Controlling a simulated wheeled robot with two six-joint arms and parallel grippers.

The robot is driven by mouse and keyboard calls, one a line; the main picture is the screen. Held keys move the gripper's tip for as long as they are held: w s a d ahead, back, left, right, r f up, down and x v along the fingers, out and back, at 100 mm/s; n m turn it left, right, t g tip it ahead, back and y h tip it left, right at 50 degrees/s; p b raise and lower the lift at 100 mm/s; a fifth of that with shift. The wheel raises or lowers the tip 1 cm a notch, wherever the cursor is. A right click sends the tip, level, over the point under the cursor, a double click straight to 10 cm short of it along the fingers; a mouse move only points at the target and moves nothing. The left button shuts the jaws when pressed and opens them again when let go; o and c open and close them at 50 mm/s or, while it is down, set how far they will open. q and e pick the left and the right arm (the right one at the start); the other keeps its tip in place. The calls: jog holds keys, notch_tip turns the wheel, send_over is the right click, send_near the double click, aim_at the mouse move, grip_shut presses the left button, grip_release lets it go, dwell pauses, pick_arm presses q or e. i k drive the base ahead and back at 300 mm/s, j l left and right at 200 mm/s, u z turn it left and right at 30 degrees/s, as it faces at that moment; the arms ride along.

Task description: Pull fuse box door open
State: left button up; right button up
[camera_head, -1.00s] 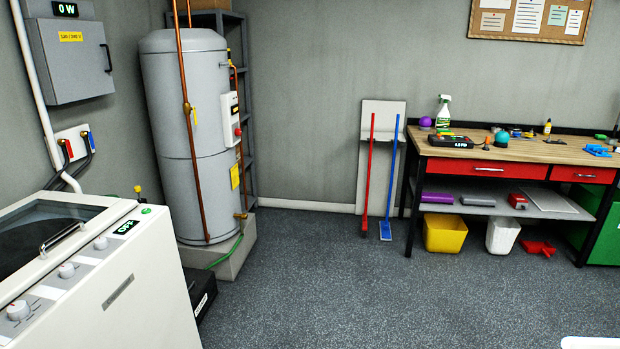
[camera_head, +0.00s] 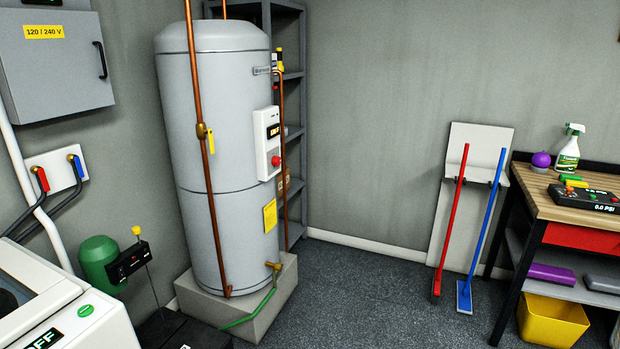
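The fuse box (camera_head: 58,66) is a grey metal box on the left wall, at the upper left of the head view. Its door looks shut. A black handle (camera_head: 100,60) stands on the right side of the door, and a yellow label reading 120 / 240 V (camera_head: 44,32) is near its top. The box's top and left side are cut by the frame edge. Neither of my grippers is in view.
A white washer-like machine (camera_head: 95,325) stands below the box at the lower left. A grey water tank (camera_head: 228,150) on a concrete block (camera_head: 262,300) stands right of the box. A green tank (camera_head: 100,262) sits between them. Grey floor (camera_head: 350,300) is clear ahead.

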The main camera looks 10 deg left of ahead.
aim_at(54, 63)
jog(key=i+u, duration=0.2)
jog(key=i, duration=0.65)
jog(key=i+l+u, duration=0.2)
jog(key=i, duration=0.65)
